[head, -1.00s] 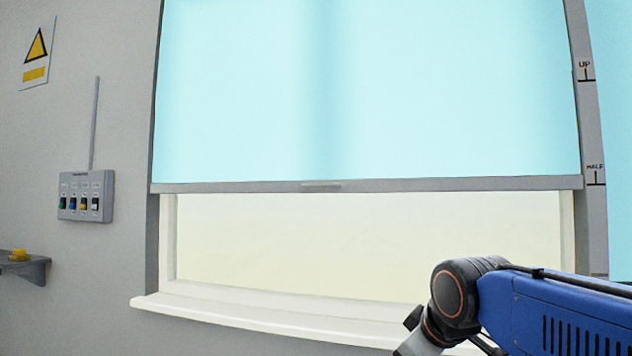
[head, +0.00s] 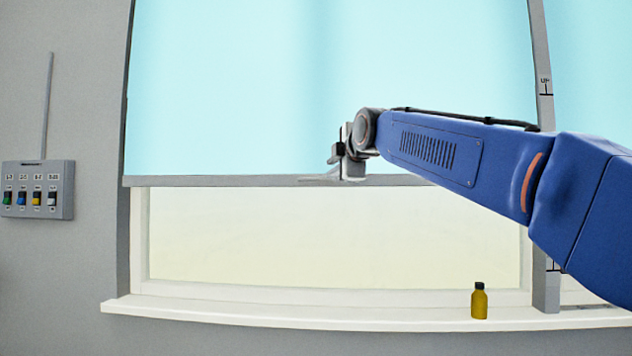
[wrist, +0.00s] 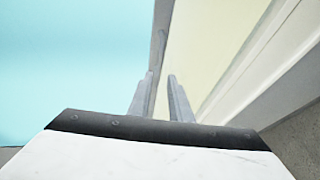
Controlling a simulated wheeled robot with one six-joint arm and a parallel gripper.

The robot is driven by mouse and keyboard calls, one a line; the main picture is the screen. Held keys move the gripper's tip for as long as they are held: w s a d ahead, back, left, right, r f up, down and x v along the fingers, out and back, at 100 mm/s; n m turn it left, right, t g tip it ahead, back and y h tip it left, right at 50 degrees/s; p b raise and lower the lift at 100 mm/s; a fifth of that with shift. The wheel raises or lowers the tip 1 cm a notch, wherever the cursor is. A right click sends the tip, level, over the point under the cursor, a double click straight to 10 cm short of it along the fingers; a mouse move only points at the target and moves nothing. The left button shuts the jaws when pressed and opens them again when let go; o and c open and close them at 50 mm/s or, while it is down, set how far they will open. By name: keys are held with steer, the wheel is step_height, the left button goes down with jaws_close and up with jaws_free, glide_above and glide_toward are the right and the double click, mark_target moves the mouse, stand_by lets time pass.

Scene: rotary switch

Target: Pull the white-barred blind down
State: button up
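The pale blue blind (head: 240,90) hangs over the upper part of the window. Its bottom bar (head: 230,181) looks grey rather than white, with a small pull tab (head: 318,180) near its middle. My gripper (head: 340,174) is at the bar, just right of the tab, and partly covers it. In the wrist view, my gripper's two fingers (wrist: 163,88) stand apart, with the bar (wrist: 159,45) running in toward the gap between them. I cannot tell whether they touch the bar or tab.
A switch box (head: 38,190) with several coloured switches is on the left wall. A yellow bottle (head: 479,302) stands on the white sill (head: 300,312). A scale strip (head: 544,80) runs beside the blind, with another blue blind (head: 590,60) at far right.

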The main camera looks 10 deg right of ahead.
mark_target(317, 179)
steer(key=w+f, duration=0.1)
steer(key=w, duration=0.4)
steer(key=w+f, duration=0.1)
steer(key=w, duration=0.4)
steer(key=w+a, duration=0.1)
steer(key=w, duration=0.4)
steer(key=shift+w+a+f, duration=0.1)
steer(key=shift+f, duration=0.3)
jaws_close()
